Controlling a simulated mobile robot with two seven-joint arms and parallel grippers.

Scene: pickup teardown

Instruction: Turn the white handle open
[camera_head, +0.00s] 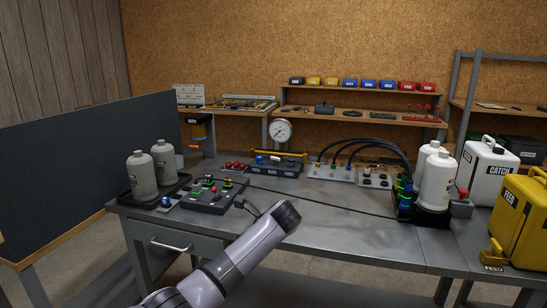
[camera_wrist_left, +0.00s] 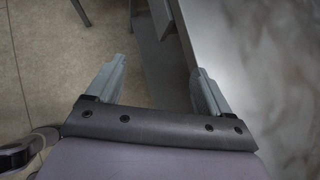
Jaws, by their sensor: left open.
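I cannot make out a white turning handle for certain in either view. A pale bar handle (camera_head: 170,245) shows on the drawer front at the left of the workbench. Small fittings with green, red and blue parts sit on a dark block (camera_head: 207,196) on the bench; any white part there is too small to tell. My left arm reaches up from the bottom of the head view to the bench's front edge. In the left wrist view my left gripper (camera_wrist_left: 160,67) is open and empty, with floor and the bench edge beyond it. My right gripper is not in view.
The grey workbench (camera_head: 330,228) has a clear front middle. Two grey bottles (camera_head: 142,176) stand in a tray at left, a dial gauge (camera_head: 281,131) at the back. White bottles (camera_head: 435,182) and a yellow FEED can (camera_head: 522,220) stand at right. Black hoses arch between fittings.

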